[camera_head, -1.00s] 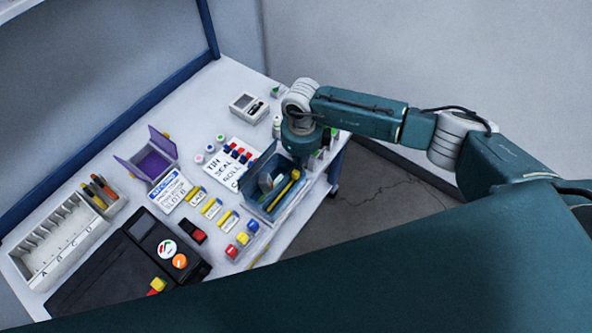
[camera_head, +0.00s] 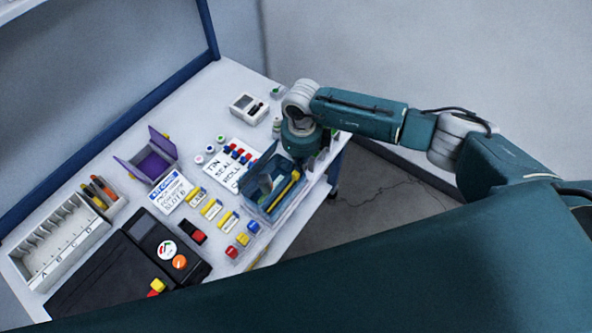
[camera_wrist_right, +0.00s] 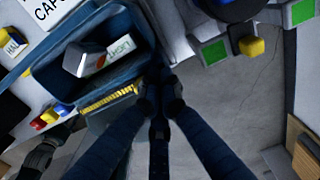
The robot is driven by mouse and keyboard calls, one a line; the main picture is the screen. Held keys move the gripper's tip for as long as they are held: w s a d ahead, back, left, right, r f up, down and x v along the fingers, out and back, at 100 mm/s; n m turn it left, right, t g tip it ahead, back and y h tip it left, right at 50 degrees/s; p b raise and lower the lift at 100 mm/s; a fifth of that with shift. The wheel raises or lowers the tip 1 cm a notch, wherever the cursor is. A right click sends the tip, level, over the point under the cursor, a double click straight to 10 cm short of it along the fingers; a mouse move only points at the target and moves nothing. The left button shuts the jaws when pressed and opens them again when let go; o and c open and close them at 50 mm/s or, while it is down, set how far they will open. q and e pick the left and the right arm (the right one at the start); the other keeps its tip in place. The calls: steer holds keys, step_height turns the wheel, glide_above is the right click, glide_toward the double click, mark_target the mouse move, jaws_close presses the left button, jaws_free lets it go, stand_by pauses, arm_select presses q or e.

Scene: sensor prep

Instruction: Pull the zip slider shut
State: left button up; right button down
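The blue open pouch (camera_head: 253,203) lies near the table's right edge, with a yellow zip strip (camera_head: 284,191) along its near side. The right wrist view shows the pouch (camera_wrist_right: 48,80) and the yellow zip (camera_wrist_right: 108,98) up close. My right gripper (camera_wrist_right: 160,92) points down at the right end of the zip, its fingertips close together. The zip slider cannot be made out; the fingers may hide it. In the head view my right wrist hides the fingertips. A dark jointed shape (camera_wrist_right: 42,155) at the wrist view's lower left looks like my left gripper; its fingers are unclear.
A white and grey item (camera_wrist_right: 85,60) lies inside the pouch. Coloured blocks (camera_head: 242,239) stand to its left. A label card (camera_head: 228,168) and small bottles lie behind. The table edge and open floor (camera_head: 375,190) are close on the right.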

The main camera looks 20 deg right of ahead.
mark_target(277, 202)
steer(key=shift+s+a+p, duration=0.4)
steer(key=shift+s+a, duration=0.45)
steer(key=shift+a, duration=0.25)
steer(key=shift+s+a+p, duration=0.35)
steer(key=shift+s+a, duration=0.5)
steer(key=shift+a, duration=0.25)
steer(key=shift+s+a+p, duration=0.25)
steer(key=shift+s+a, duration=0.75)
steer(key=shift+a, duration=0.25)
steer(key=shift+s+a+p, duration=0.25)
steer(key=shift+s+a, duration=0.75)
steer(key=shift+a, duration=0.25)
steer(key=shift+w+d, duration=0.15)
steer(key=shift+d, duration=0.05)
step_height(277, 202, up, 7)
steer(key=p, duration=0.4)
steer(key=shift+w+d+p, duration=0.15)
steer(key=shift+p, duration=0.15)
